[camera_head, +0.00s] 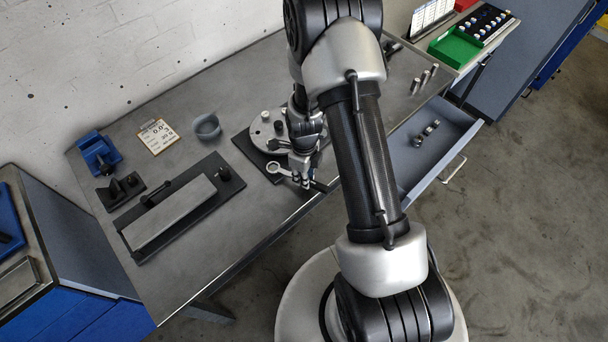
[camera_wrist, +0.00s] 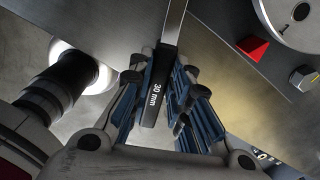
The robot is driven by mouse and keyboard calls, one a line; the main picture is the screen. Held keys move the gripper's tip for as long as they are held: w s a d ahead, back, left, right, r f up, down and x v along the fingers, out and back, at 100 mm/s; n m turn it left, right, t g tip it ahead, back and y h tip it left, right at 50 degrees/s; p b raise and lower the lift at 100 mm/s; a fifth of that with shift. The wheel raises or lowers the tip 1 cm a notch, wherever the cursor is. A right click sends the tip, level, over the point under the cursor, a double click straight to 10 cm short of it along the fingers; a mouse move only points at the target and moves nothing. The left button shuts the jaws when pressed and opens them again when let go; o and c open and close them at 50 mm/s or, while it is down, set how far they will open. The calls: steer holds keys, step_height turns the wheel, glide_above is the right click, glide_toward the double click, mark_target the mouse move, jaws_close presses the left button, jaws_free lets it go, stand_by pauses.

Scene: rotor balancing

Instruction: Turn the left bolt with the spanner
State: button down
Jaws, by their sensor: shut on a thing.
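My gripper (camera_head: 304,178) is low over the front edge of the bench, next to the rotor fixture. In the wrist view my gripper (camera_wrist: 168,75) is shut on the spanner (camera_wrist: 154,92), whose dark handle reads "30 mm". In the head view the spanner's ring end (camera_head: 273,167) sticks out to the left of my fingers, over the fixture's dark base plate. A hex bolt (camera_wrist: 304,78) stands at the right in the wrist view, apart from the handle. I cannot tell which bolt is the left one. The spanner's far end is out of the wrist view.
The round rotor disc (camera_head: 262,128) sits behind my gripper, partly hidden by my arm. A red pointer (camera_wrist: 252,48) lies beside it. An open drawer (camera_head: 408,165) juts out right.

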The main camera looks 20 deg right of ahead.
steer(key=shift+f+b, duration=0.45)
steer(key=shift+f, duration=0.15)
steer(key=shift+s+a+m, duration=0.35)
steer(key=shift+a+m, duration=0.3)
steer(key=shift+m, duration=0.1)
steer(key=shift+s+a+m, duration=0.35)
steer(key=shift+a+m, duration=0.25)
steer(key=shift+m, duration=0.15)
steer(key=shift+s+a+m+b, duration=0.15)
steer(key=shift+s+a+m, duration=0.05)
steer(key=shift+a+m, duration=0.55)
steer(key=shift+s+a+m+b, duration=0.15)
steer(key=shift+a+m, duration=0.45)
steer(key=shift+m, duration=0.15)
steer(key=p, duration=0.3)
steer(key=shift+w+a+r, duration=0.1)
steer(key=shift+r, duration=0.2)
steer(key=p, duration=0.4)
steer(key=shift+w+a+m, duration=0.1)
steer(key=shift+a+m, duration=0.05)
steer(key=shift+m, duration=0.15)
